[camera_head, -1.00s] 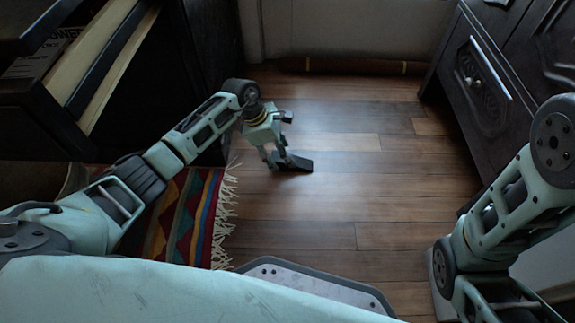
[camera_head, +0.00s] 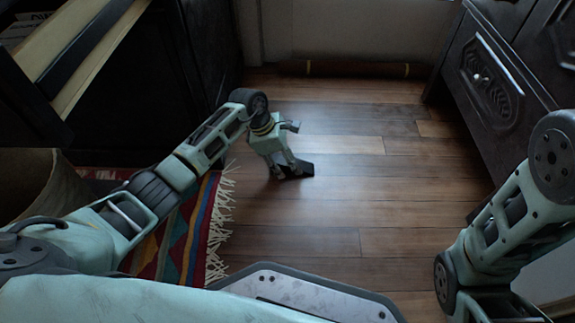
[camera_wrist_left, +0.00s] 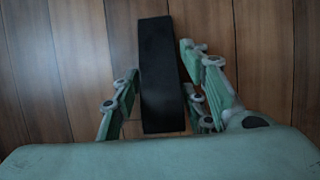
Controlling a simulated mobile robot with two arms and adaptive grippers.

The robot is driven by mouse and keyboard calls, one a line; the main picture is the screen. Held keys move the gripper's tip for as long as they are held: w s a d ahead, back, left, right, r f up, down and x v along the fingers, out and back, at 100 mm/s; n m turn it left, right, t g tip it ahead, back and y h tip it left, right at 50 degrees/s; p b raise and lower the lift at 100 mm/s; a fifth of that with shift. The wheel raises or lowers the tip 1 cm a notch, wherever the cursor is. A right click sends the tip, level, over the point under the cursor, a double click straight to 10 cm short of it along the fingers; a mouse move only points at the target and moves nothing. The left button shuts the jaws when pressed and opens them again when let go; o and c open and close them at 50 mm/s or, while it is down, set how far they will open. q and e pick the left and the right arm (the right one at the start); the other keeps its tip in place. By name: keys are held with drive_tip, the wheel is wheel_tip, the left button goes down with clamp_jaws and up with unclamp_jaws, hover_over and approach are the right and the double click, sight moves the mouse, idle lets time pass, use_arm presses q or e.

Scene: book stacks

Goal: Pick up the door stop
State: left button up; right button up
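The door stop (camera_wrist_left: 162,75) is a black wedge, long and narrow in the left wrist view. In the head view it is a small dark shape (camera_head: 298,170) on the wooden floor, partly hidden by my left gripper. My left gripper (camera_head: 287,172) reaches down to it from the left. In the left wrist view my left gripper (camera_wrist_left: 159,62) has one finger on each side of the door stop. The fingertips are very close to its sides, and a narrow gap shows at the right one. My right arm is at the right, with its gripper out of view.
A striped, fringed rug (camera_head: 190,228) lies on the left under my arm. A dark shelf (camera_head: 150,90) stands at the left and a dark carved cabinet (camera_head: 490,85) at the right.

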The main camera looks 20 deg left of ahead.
use_arm(q)
clamp_jaws()
drive_tip(key=shift+w+r, duration=0.1)
idle(0.4)
drive_tip(key=shift+r, duration=0.15)
